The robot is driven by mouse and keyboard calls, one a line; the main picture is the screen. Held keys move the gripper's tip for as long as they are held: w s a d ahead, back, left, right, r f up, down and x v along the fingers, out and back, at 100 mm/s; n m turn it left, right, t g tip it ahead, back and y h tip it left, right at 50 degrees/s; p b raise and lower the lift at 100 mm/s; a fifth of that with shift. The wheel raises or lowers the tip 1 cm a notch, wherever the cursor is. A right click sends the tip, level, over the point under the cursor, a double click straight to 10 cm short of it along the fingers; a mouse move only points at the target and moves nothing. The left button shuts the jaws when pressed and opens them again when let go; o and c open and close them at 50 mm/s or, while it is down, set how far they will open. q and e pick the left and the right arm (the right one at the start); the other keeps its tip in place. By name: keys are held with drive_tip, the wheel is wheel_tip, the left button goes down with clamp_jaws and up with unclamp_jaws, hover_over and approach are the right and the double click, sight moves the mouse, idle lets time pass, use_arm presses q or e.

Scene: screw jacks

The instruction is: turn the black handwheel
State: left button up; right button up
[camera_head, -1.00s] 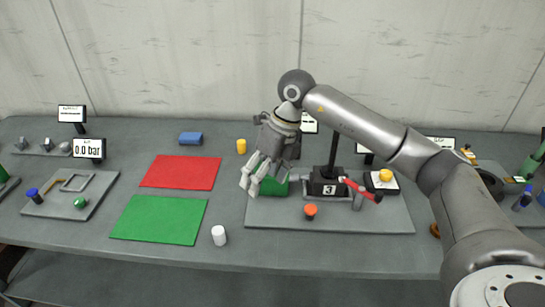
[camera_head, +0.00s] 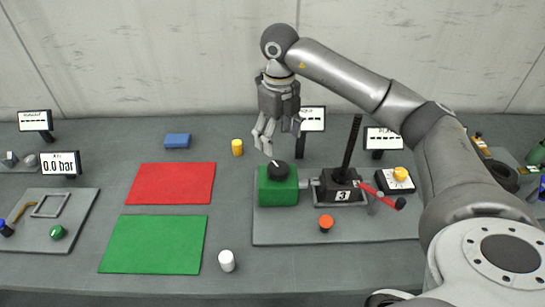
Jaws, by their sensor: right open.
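The black handwheel (camera_head: 278,169) is a round dark knob on top of a green box (camera_head: 278,191), which stands on the left part of a grey plate (camera_head: 290,230). My right gripper (camera_head: 276,143) hangs above and slightly behind the handwheel in the picture, fingers pointing down. It is open and empty, and a small gap shows between its fingertips and the handwheel. My left gripper is not in view.
On the same plate are a black block marked 3 (camera_head: 340,189) with an upright black lever, a red-handled lever (camera_head: 384,197) and an orange knob (camera_head: 326,223). A red mat (camera_head: 170,184) and a green mat (camera_head: 152,245) lie clear to the left.

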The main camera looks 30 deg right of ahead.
drive_tip(key=p, duration=0.2)
hover_over(280, 168)
drive_tip(key=f, duration=0.5)
drive_tip(key=shift+s+f, duration=0.2)
drive_tip(key=shift+f, duration=0.1)
drive_tip(key=f, duration=0.2)
drive_tip(key=shift+w+f, duration=0.3)
drive_tip(key=shift+f, duration=0.1)
drive_tip(key=shift+f+p, duration=0.35)
drive_tip(key=shift+f, duration=0.15)
drive_tip(key=shift+s, duration=0.1)
drive_tip(key=c, duration=1)
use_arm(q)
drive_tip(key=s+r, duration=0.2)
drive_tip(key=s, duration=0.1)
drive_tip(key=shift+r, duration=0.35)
use_arm(e)
drive_tip(key=shift+c, duration=0.2)
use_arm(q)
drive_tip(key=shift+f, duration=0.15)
use_arm(e)
drive_tip(key=shift+f+m, duration=0.1)
drive_tip(key=shift+m, duration=0.2)
